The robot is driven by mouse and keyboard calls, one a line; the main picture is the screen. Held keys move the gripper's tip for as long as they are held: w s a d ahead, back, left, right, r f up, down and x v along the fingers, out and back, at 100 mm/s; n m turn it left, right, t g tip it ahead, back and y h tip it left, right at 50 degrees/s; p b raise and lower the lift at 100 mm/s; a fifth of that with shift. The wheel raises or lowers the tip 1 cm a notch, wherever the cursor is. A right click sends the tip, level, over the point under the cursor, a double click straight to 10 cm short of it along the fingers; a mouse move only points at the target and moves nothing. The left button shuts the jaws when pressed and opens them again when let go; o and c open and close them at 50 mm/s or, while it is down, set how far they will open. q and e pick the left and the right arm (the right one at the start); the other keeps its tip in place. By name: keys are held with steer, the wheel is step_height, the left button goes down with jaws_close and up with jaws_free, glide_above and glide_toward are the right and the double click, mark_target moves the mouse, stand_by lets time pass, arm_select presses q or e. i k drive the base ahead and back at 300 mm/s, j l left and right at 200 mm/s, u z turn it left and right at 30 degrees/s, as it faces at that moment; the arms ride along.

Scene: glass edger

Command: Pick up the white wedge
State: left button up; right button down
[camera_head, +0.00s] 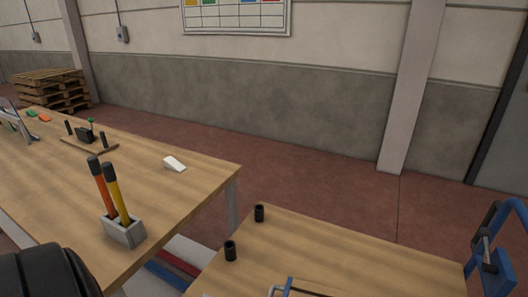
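The white wedge (174,164) lies on the wooden top of the left table (165,205), near its far right part. Its top slopes, and nothing touches it. Neither of my grippers shows in the head view, so I cannot see whether they hold anything.
A grey holder (124,232) with an orange and a yellow black-ended tool stands nearer on the left table. A small dark fixture (86,135) is behind. A gap separates the tables.

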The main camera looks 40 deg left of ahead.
mark_target(169, 162)
steer(key=l+z, duration=0.35)
steer(key=i+l+z, duration=0.15)
steer(key=l+z, duration=0.2)
steer(key=l, duration=0.2)
steer(key=i+l+z, duration=0.15)
steer(key=l+z, duration=0.2)
steer(key=i+l+u, duration=0.45)
steer(key=i+l, duration=0.75)
steer(key=i+j+u, duration=0.15)
steer(key=i+u, duration=0.55)
steer(key=i, duration=0.2)
steer(key=i+l+u, duration=0.15)
steer(key=i+u, duration=0.45)
steer(key=i, duration=0.5)
steer(key=i+l+u, duration=0.25)
steer(key=i, duration=0.5)
steer(key=i+j+u, duration=0.15)
steer(key=u, duration=0.25)
steer(key=i+u, duration=0.7)
steer(key=u, duration=0.15)
steer(key=i+l+u, duration=0.15)
steer(key=u, duration=0.3)
steer(key=i+j+u, duration=0.1)
steer(key=i+u, duration=0.35)
steer(key=i, duration=0.3)
steer(key=i+l+u, duration=0.15)
steer(key=i+u, duration=0.25)
steer(key=i, duration=0.35)
